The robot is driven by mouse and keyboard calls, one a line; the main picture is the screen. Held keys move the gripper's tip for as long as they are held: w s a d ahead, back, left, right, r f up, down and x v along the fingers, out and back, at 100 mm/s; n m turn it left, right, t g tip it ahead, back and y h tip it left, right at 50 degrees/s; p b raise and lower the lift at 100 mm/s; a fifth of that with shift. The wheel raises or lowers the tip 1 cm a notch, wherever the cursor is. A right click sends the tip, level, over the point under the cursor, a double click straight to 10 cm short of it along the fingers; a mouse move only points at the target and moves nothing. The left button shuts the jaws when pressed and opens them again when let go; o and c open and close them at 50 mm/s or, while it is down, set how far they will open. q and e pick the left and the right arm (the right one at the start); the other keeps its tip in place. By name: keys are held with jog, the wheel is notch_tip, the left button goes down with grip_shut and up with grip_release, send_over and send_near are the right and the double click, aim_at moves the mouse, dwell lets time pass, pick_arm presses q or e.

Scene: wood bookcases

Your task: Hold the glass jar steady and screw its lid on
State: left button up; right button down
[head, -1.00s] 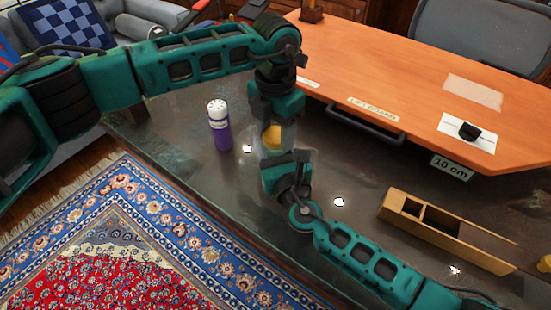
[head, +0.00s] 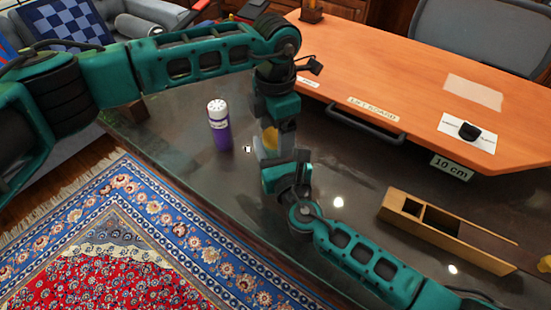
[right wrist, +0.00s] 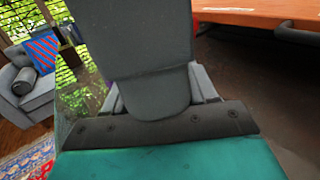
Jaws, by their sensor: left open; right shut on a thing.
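The glass jar (head: 260,150) stands on the dark glossy table, mostly hidden between my two grippers in the head view. My right gripper (head: 272,160) is shut on the jar from the near side. In the right wrist view dark grey fingers (right wrist: 160,92) fill the middle and hide most of the jar.
A purple bottle with a white cap (head: 219,125) stands just left of the jar. A wooden divided box (head: 450,232) lies to the right. The orange lift board (head: 400,90), with a dark handle (head: 350,122), rises behind. A patterned rug lies below the table's front edge.

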pick_arm(q)
jog(key=shift+r, duration=2.25)
jog(key=shift+c, duration=0.5)
notch_tip(320, 180, up, 4)
jog(key=n, duration=0.5)
jog(key=shift+f+n, duration=0.25)
jog(key=shift+n, duration=0.05)
notch_tip(320, 180, down, 8)
jog(key=shift+f, duration=0.1)
